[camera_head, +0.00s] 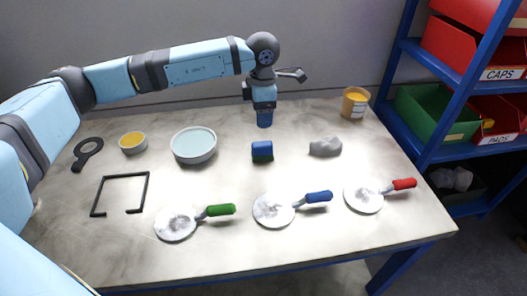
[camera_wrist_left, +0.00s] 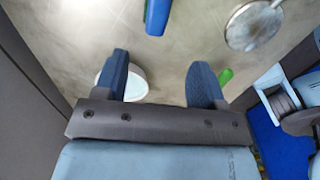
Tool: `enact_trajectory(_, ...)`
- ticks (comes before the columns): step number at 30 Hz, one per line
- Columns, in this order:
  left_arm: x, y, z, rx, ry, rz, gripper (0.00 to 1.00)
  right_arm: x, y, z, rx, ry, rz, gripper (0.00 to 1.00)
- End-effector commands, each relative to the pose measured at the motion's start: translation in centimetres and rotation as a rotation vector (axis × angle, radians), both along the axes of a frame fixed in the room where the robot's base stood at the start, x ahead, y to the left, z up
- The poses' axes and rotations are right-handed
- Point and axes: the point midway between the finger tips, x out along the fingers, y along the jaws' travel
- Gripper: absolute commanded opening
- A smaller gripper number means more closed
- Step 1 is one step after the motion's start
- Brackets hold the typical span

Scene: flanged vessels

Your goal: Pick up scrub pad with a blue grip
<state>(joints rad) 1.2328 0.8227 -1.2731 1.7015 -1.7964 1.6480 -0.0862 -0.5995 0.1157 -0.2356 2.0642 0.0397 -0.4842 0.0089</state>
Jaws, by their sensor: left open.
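The scrub pad (camera_head: 262,152) lies near the middle of the table in the head view. It has a blue grip on top and a dark green pad below. In the left wrist view a blue piece at the top edge appears to be the same scrub pad (camera_wrist_left: 157,16), partly cut off by the frame. My left gripper (camera_head: 264,119) points down behind the pad, apart from it. The left wrist view shows its two fingers (camera_wrist_left: 158,78) spread with nothing held between them. My right gripper is not in view.
A wide bowl (camera_head: 194,146) stands left of the pad and a grey lump (camera_head: 325,147) right of it. Round tools with green (camera_head: 221,210), blue (camera_head: 318,197) and red (camera_head: 404,184) handles lie in front.

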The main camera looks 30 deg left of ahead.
Motion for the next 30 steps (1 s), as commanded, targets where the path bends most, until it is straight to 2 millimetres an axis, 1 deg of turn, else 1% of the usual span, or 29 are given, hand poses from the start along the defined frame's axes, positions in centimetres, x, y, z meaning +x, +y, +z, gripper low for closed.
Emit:
enact_trajectory(1,-0.1,0.0,-1.2,0.0,0.005,-0.001,0.64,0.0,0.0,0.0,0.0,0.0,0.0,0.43)
enact_trajectory(3,-0.1,-0.1,-2.6,-0.001,0.005,-0.001,0.64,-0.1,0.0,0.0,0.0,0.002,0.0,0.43)
enact_trajectory(6,-0.1,-0.1,-4.5,-0.003,0.005,-0.002,0.64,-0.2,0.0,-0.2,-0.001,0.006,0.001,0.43)
enact_trajectory(9,0.0,-0.1,-5.9,-0.005,0.003,-0.002,0.64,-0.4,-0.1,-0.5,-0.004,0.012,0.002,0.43)
enact_trajectory(17,0.0,-0.1,-7.5,-0.005,0.004,-0.002,0.64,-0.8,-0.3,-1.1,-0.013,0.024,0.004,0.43)
enact_trajectory(20,0.2,0.1,-8.6,-0.006,0.003,-0.001,0.64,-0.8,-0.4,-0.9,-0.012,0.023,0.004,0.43)
enact_trajectory(25,0.4,0.3,-11.3,-0.006,0.004,-0.002,0.64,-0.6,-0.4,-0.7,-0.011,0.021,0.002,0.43)
enact_trajectory(27,0.4,0.3,-11.9,-0.008,0.002,-0.003,0.64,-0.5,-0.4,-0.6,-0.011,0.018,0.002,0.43)
enact_trajectory(30,0.4,0.3,-12.1,-0.007,0.001,-0.003,0.64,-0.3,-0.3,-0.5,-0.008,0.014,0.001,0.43)
